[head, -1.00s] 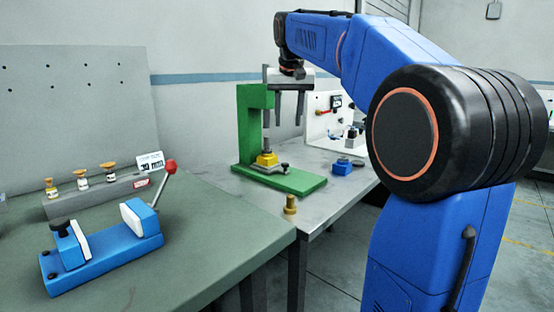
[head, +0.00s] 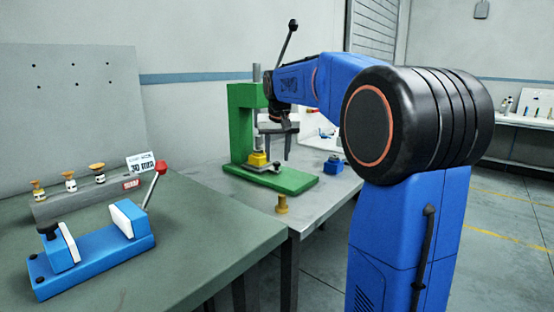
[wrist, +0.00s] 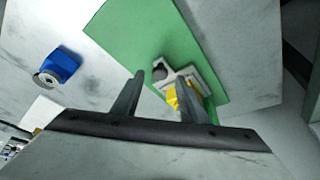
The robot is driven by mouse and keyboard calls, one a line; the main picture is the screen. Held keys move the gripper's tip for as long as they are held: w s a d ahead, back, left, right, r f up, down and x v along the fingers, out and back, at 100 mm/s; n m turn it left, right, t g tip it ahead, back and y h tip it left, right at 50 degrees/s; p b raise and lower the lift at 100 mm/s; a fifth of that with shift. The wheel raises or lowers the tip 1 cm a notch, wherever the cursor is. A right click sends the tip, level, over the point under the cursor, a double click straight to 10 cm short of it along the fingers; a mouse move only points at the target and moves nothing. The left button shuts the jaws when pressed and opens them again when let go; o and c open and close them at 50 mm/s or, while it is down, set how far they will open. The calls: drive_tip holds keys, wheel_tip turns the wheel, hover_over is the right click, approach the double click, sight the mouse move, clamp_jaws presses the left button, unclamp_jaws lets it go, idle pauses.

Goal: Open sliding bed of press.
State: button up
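The green press (head: 240,125) stands on the grey metal table, with its lever (head: 290,38) pointing up. A grey sliding bed (head: 272,168) lies on its green base (head: 300,181), with a yellow block (head: 258,159) on it. In the wrist view, the bed (wrist: 195,76) shows beyond the fingers, and one finger partly hides the yellow block (wrist: 171,98). My gripper (head: 276,157) is open and empty, fingers pointing down, just above the bed's front end. It also shows in the wrist view (wrist: 162,80). I cannot tell whether a finger touches the bed.
A blue block (head: 333,166) stands right of the press base, and a brass-coloured knobbed piece (head: 282,204) stands near the table's front edge. The green-topped bench (head: 200,245) at left holds a blue clamp fixture (head: 95,255) and a grey rack (head: 85,203) with small bottles.

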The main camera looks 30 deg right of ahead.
drive_tip(key=shift+x, duration=1.1)
drive_tip(key=shift+c, duration=0.6)
clamp_jaws()
drive_tip(key=s+d, duration=0.1)
drive_tip(key=s, duration=0.2)
drive_tip(key=s+d, duration=0.1)
drive_tip(key=s, duration=0.2)
drive_tip(key=s+d, duration=0.1)
drive_tip(key=s, duration=0.3)
drive_tip(key=shift+d, duration=0.35)
drive_tip(key=shift+o, duration=0.6)
unclamp_jaws()
